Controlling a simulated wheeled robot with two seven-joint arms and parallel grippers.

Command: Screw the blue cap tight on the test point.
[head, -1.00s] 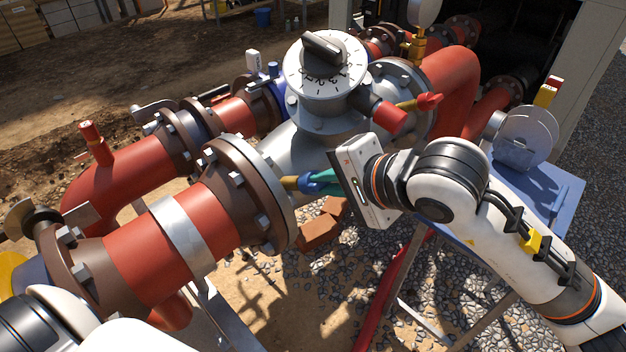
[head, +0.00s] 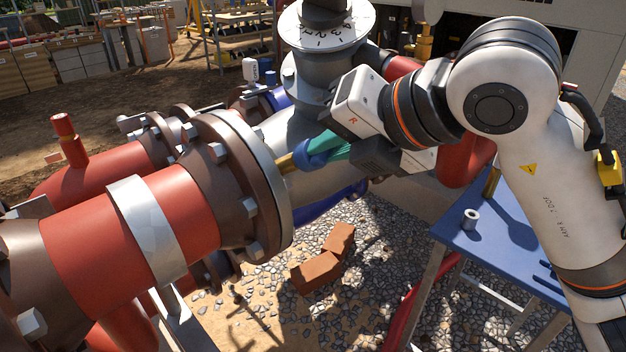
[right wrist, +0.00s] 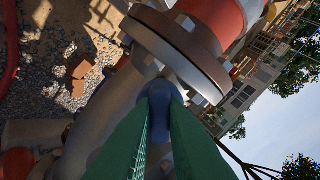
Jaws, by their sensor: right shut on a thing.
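The blue cap (head: 314,155) sits at the outer end of the brass test point (head: 286,164), on the side of the grey valve body (head: 306,120) next to the big flange. My right gripper (head: 325,149) has green fingers and is shut on the blue cap, roughly in line with the test point. In the right wrist view the blue cap (right wrist: 158,92) lies between the two green fingertips, with the flange beyond it. The cap hides the end of the test point, so I cannot tell how far it is screwed on. My left gripper is out of view.
The large brown flange (head: 232,185) and red pipe (head: 120,235) stand close left of the cap. A blue table (head: 490,245) with a small grey ring (head: 471,218) is at the right. Bricks (head: 322,265) lie on the gravel below. A dial (head: 325,28) tops the valve.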

